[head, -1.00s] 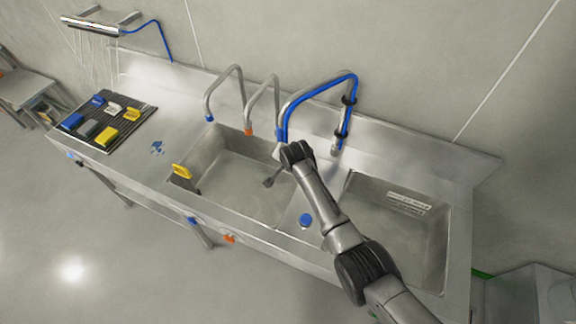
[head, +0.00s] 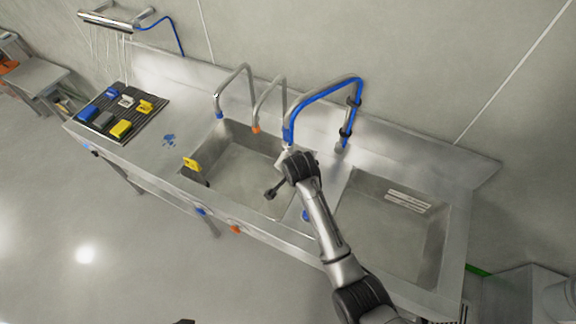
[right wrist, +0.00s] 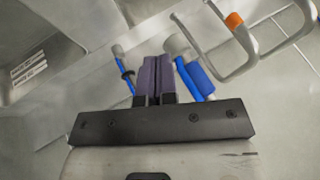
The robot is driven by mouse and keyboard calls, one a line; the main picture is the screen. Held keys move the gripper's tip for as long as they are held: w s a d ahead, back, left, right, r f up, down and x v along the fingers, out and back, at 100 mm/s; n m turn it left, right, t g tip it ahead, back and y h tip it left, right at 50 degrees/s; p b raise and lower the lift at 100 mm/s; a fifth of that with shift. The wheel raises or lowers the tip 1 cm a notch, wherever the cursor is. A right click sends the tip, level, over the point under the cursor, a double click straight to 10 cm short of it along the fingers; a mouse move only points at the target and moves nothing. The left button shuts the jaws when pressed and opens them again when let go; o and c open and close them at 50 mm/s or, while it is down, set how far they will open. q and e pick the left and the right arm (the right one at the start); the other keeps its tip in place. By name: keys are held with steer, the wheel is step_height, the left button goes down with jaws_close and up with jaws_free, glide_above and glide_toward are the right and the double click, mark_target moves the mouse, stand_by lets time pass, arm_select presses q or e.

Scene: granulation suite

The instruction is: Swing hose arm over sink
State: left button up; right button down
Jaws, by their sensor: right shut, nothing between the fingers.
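The hose arm (head: 325,91) is a bent steel pipe with a blue hose along it. It stands on the back ledge, and its free end hangs near the back right corner of the left sink basin (head: 235,172). My right arm reaches in from below, its wrist beside that end; the fingertips are hidden in the head view. In the right wrist view my right gripper (right wrist: 154,70) is shut and empty. The thick blue hose end (right wrist: 197,80) is just right of its fingers, and a thinner hose section (right wrist: 125,70) is to their left. I cannot tell if they touch.
Two steel faucets, blue-tipped (head: 233,83) and orange-tipped (head: 268,98), stand left of the hose arm. A right basin (head: 398,225) lies beyond the divider. A yellow block (head: 192,163) sits at the left basin's edge. A rack (head: 145,118) holds several coloured blocks.

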steer(key=shift+s+a+r, duration=0.2)
steer(key=shift+s+r, duration=0.35)
steer(key=shift+r, duration=0.3)
steer(key=s+d+r+n+t, duration=0.1)
steer(key=s+d+r+n, duration=0.25)
steer(key=r, duration=0.35)
steer(key=s+d+r+n+t, duration=0.25)
steer(key=s+r+n, duration=0.2)
steer(key=r, duration=0.35)
steer(key=s+d+f+g, duration=0.2)
steer(key=s+f, duration=0.4)
steer(key=s, duration=0.5)
steer(key=s+d+f+g, duration=0.2)
steer(key=s+d+f, duration=0.3)
steer(key=s, duration=0.6)
steer(key=s+d+f+g+h, duration=0.1)
steer(key=s+d+f+g, duration=0.2)
steer(key=s+f, duration=0.5)
steer(key=s+d, duration=0.1)
steer(key=s, duration=0.2)
steer(key=shift+s+d+f+n, duration=0.2)
steer(key=shift+f+n, duration=0.05)
steer(key=shift+n, duration=0.15)
